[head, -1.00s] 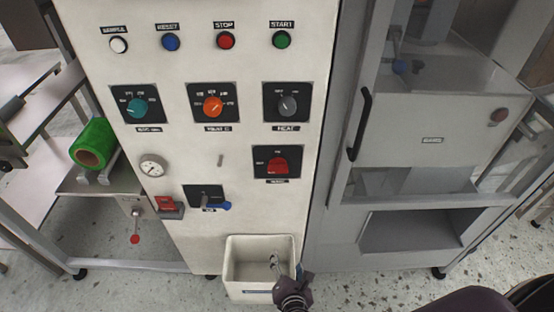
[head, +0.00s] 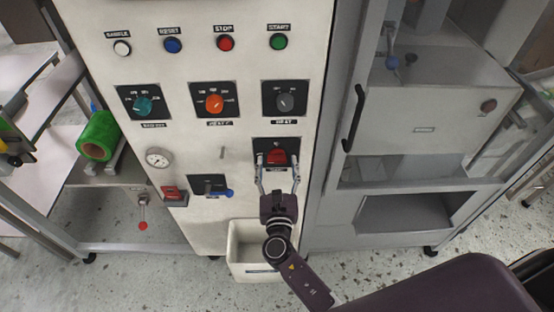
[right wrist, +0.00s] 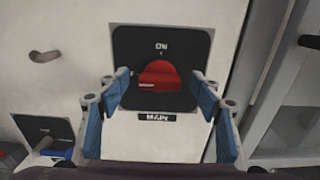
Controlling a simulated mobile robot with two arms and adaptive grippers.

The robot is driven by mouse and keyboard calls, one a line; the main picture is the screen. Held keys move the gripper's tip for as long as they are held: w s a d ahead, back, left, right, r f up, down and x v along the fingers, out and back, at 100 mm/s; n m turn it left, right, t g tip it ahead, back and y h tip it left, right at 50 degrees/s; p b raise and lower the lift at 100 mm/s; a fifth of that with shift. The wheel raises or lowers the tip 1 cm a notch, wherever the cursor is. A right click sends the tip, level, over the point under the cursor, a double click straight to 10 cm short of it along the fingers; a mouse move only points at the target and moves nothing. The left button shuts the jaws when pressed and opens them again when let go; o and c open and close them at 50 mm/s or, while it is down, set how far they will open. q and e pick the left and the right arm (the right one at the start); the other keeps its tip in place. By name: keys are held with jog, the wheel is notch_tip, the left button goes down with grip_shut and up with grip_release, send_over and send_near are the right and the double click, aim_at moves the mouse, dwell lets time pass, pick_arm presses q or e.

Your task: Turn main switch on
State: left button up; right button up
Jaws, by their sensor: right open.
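The main switch is a red rotary knob (head: 277,158) on a black square plate, low on the right of the white panel. In the right wrist view the knob (right wrist: 159,76) sits below the word ON, with its grip bar lying about level, and a MAIN label (right wrist: 158,117) is under the plate. My right gripper (head: 277,162) is open, its fingers spread to the left and right of the knob. In the right wrist view the blue-padded fingers (right wrist: 165,95) flank the knob with gaps on both sides. My left gripper is not in view.
Above are a grey knob (head: 284,101), an orange knob (head: 214,103) and a teal knob (head: 143,106). A blue-handled lever (head: 228,193) is left of my gripper. A white bin (head: 238,262) hangs below. A grey cabinet with a black handle (head: 354,118) stands right.

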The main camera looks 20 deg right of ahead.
jog(key=shift+w+d, duration=0.1)
jog(key=shift+w, duration=0.35)
jog(key=c, duration=1.2)
jog(key=shift+o, duration=0.2)
jog(key=shift+f, duration=0.1)
